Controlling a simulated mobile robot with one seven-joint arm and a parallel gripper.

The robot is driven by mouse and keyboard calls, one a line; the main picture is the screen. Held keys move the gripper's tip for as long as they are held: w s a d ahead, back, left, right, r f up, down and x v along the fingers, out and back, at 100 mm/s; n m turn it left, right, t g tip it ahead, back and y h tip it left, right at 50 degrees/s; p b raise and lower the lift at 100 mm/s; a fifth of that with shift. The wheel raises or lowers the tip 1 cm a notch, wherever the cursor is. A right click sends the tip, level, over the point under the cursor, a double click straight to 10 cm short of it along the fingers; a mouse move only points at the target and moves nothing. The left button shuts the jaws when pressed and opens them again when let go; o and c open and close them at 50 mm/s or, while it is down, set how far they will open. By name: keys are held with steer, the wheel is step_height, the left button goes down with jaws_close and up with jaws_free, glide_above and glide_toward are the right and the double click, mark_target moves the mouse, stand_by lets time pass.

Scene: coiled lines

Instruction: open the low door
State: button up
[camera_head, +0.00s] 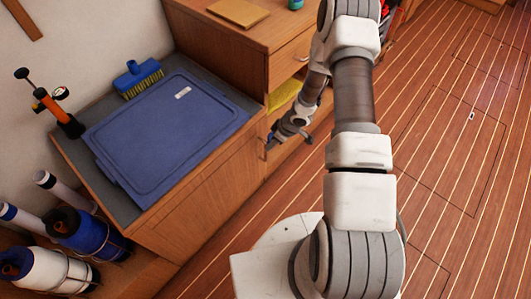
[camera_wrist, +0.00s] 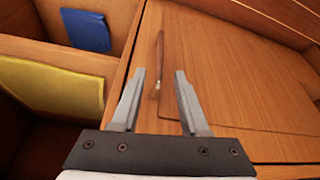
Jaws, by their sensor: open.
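The low door (camera_wrist: 235,75) is a flat wooden panel filling the right of the wrist view. It appears shut. In the head view the low door (camera_head: 215,195) is on the cabinet front below the blue lid. A slim dark brown bar handle (camera_wrist: 160,45) stands out near the door's left edge. My gripper (camera_wrist: 160,72) is open and empty, its two fingers on either side of the handle's lower end in the picture. I cannot tell whether they touch it or how far off it is. In the head view my gripper (camera_head: 268,143) is beside the door's right end.
Left of the door, open compartments hold a yellow cloth-like item (camera_wrist: 50,90) and a blue one (camera_wrist: 85,30). A blue lid (camera_head: 165,130) and a blue brush (camera_head: 138,78) lie on the cabinet top. Plank floor (camera_head: 440,170) to the right is clear.

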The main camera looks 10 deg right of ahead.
steer(key=b, duration=0.2)
glide_above(265, 159)
steer(key=f, duration=0.7)
steer(key=shift+w+d+f, duration=0.15)
steer(key=shift+w+f, duration=0.1)
steer(key=shift+w, duration=0.05)
steer(key=shift+c, duration=0.2)
jaws_close()
stand_by(0.5)
